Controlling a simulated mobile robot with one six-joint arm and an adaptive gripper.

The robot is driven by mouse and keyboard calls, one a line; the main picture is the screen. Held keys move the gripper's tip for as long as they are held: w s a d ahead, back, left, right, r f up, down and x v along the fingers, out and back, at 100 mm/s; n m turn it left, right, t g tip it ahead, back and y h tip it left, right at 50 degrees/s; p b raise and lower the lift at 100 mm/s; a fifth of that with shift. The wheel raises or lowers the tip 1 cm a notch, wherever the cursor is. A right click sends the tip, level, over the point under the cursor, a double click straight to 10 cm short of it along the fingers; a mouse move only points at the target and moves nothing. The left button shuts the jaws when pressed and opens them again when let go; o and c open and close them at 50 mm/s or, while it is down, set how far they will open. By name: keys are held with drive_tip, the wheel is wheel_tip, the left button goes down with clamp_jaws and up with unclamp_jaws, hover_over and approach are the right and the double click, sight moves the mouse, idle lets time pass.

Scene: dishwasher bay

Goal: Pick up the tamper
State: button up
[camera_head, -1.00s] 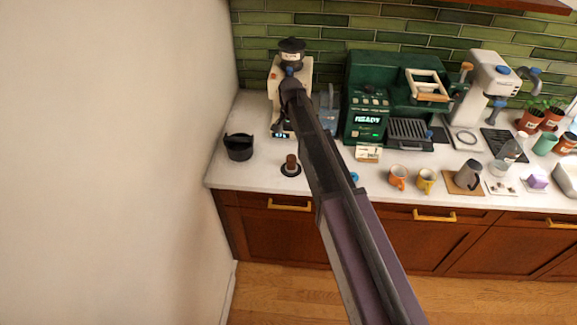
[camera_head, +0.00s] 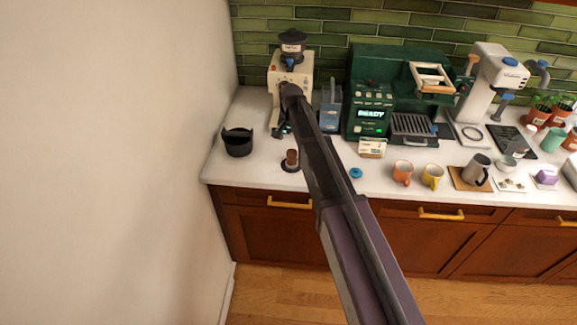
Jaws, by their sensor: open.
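The tamper (camera_head: 291,157) stands upright on the white counter near its front edge, with a brown handle and a dark round base. It is just left of my arm. My arm reaches up across the middle of the picture. My gripper (camera_head: 280,131) hangs from its end, above and slightly left of the tamper in the picture, in front of the cream grinder. It looks open and empty, apart from the tamper. The fingers are small and dark, and my arm partly hides them.
A black knock bin (camera_head: 238,143) stands left, near the wall. The cream grinder (camera_head: 279,74) is behind my gripper. A green espresso machine (camera_head: 368,92) stands to the right, with an orange cup (camera_head: 402,172), a yellow cup (camera_head: 432,177) and a blue disc (camera_head: 356,173) in front.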

sight(292, 152)
drive_tip(key=shift+f+b, duration=0.95)
drive_tip(key=shift+f, duration=0.35)
drive_tip(key=shift+f, duration=0.1)
drive_tip(key=f+b, duration=0.5)
drive_tip(key=shift+s+d, duration=0.2)
drive_tip(key=c, duration=1.2)
